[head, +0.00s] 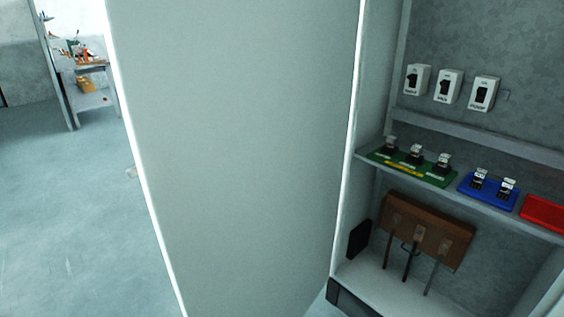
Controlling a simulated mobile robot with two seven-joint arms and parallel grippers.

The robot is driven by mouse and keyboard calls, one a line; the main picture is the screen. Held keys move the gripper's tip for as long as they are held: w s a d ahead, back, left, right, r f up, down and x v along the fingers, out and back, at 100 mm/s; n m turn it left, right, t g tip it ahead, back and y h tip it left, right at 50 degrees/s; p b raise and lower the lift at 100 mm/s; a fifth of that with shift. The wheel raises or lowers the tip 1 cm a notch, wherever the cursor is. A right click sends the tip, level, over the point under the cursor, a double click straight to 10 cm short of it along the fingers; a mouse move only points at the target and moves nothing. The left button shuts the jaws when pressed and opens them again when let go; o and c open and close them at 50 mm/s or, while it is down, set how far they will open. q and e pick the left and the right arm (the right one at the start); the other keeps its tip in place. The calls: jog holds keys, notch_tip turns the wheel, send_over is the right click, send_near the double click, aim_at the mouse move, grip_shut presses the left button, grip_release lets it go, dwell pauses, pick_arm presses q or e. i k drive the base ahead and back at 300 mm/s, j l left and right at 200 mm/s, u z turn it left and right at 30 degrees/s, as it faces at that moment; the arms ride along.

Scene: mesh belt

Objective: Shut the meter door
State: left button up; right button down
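The meter door (245,150) is a tall, plain pale grey panel filling the middle of the head view. It stands open, with its right edge along the left side of the cabinet (372,90) and its left edge out over the floor. A small light piece (131,173), perhaps a handle, sticks out at its left edge. The cabinet's inside is uncovered. Neither of my grippers shows in this view.
The cabinet holds white switches (449,87), a shelf (366,157) with green (436,178), blue (490,194) and red (545,213) trays, and a brown block (450,226) below. A cluttered workbench (84,63) stands far left. The floor (70,210) left of the door is clear.

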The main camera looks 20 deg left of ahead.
aim_at(235, 114)
jog(key=k+j+z, duration=0.3)
jog(key=k+j, duration=0.25)
jog(key=k+j+z, duration=0.15)
jog(key=j, duration=0.35)
jog(key=j+z, duration=0.1)
jog(key=j, duration=0.4)
jog(key=i+j+z, duration=0.15)
jog(key=j, duration=0.7)
jog(key=j+z, duration=0.1)
jog(key=j, duration=0.7)
